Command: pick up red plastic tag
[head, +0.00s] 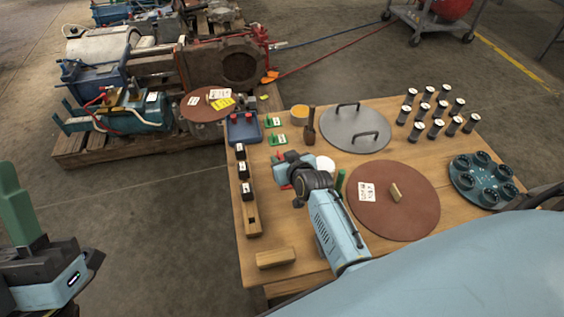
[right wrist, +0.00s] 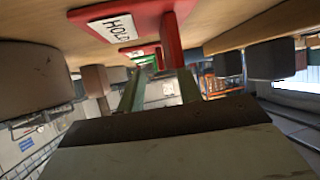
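A red plastic tag (right wrist: 110,22) with a white HOLD label and a raised red grip shows large in the right wrist view. My right gripper (right wrist: 160,76) is open, its two green fingers apart, with the red grip between or just beyond their tips, nearer the right one. I cannot tell whether they touch. In the head view my right gripper (head: 281,170) hangs low over the table's left part and hides most of the red tag (head: 285,187). Another red tag (head: 279,153) shows just behind it. My left gripper (head: 18,205) is off the table at far left; its opening is unclear.
Green tags (head: 278,139) lie behind the red ones. A wooden rail with black blocks (head: 247,192) stands left and a wooden block (head: 276,258) at front. A white round piece (head: 324,164), a green cylinder (head: 340,180) and a brown disc (head: 415,205) are right of the gripper.

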